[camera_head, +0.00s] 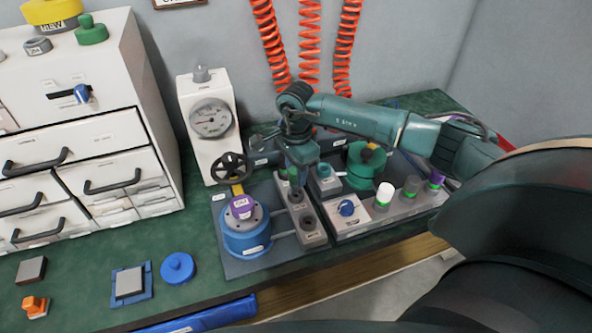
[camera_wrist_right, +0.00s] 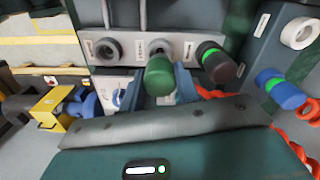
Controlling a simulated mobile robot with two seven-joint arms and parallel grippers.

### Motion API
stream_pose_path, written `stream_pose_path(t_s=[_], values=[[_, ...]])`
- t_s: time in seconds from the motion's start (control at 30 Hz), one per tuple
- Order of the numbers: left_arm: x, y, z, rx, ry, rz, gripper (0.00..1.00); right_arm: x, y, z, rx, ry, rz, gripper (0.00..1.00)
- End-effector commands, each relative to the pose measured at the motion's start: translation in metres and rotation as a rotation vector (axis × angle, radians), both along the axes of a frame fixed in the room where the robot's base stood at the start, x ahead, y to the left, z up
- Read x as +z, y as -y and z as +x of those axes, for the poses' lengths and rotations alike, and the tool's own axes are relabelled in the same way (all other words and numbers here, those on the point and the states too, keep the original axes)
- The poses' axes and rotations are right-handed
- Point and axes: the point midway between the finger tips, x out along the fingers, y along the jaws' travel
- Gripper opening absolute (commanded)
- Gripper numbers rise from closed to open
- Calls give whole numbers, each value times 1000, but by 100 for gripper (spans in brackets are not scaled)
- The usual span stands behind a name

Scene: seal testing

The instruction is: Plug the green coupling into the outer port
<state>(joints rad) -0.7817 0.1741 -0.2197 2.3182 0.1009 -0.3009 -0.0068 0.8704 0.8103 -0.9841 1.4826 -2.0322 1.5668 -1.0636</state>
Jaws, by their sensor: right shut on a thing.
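My right gripper (camera_head: 295,160) is over the grey port block (camera_head: 313,238) in the head view. In the right wrist view its fingers (camera_wrist_right: 163,88) are shut on the green coupling (camera_wrist_right: 159,76). The coupling is in front of the middle port (camera_wrist_right: 158,47), overlapping its lower edge; I cannot tell whether it touches. The left port (camera_wrist_right: 106,48) in that view is an open socket. A dark brown coupling (camera_wrist_right: 218,65) with a green band is at the right port. The port labels are too small to read. My left gripper is not in view.
A blue cylinder (camera_head: 246,242) with a purple cap stands beside the block. A panel (camera_head: 350,228) with a blue knob and white, grey and purple couplings is on the right. A gauge (camera_head: 210,118) stands behind. Loose parts lie at the front left; red hoses hang behind.

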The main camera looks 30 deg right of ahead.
Motion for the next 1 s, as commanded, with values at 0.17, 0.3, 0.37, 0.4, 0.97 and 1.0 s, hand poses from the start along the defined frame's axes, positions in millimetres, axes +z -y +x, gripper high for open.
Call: stream_pose_path(t_s=[0.17,0.3,0.37,0.4,0.97,1.0], values=[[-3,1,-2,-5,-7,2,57,0,0,0,0,1,0,7],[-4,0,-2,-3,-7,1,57,-2,0,0,0,1,0,7],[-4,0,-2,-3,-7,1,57,-3,0,0,0,1,0,7],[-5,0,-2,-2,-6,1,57,-4,0,0,0,1,0,7],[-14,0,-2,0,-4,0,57,-15,0,0,0,1,0,7],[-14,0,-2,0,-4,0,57,-16,0,0,0,0,0,7]])
